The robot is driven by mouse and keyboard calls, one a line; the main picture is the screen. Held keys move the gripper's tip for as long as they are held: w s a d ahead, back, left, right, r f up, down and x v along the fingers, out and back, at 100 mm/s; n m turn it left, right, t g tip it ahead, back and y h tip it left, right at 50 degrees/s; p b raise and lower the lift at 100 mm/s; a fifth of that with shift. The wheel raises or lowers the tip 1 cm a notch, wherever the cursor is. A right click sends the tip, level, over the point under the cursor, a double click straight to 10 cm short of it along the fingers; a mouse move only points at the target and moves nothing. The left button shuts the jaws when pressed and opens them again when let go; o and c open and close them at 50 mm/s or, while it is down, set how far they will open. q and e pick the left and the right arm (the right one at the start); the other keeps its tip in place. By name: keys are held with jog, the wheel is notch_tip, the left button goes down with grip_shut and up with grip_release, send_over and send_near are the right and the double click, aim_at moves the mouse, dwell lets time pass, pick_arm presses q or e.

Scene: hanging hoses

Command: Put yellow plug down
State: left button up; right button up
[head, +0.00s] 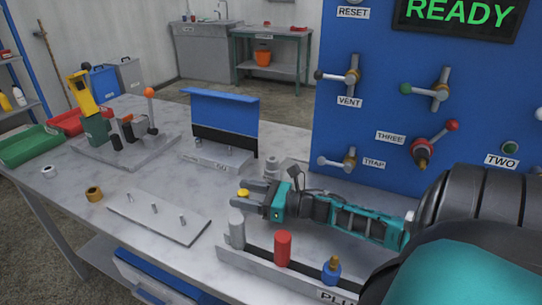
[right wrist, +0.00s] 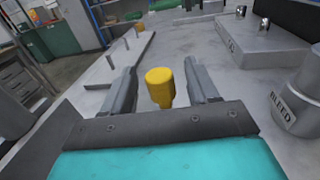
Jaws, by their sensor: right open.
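The yellow plug (head: 243,192) shows between the fingers of my right gripper (head: 256,192) in the head view. In the right wrist view the yellow plug (right wrist: 160,86) stands about upright between the two dark fingers (right wrist: 163,87), with a gap on each side. The right gripper is open around it. What lies under the plug is hard to make out. A plug rack (head: 262,270) in front of the gripper holds a grey plug (head: 237,231), a red plug (head: 283,249) and a blue plug (head: 331,270). My left gripper is not in view.
A plate with upright pegs (head: 155,219) lies left of the rack, near a brass ring (head: 94,194). A blue panel (head: 380,100) with valves stands behind my right arm. A grey cylinder marked BLEED (right wrist: 299,95) is right of the gripper in the wrist view.

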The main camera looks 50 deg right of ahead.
jog(key=v, duration=1)
jog(key=shift+s+d, duration=0.1)
jog(key=shift+s, duration=0.2)
jog(key=shift+s+d+r, duration=0.1)
jog(key=shift+s, duration=0.1)
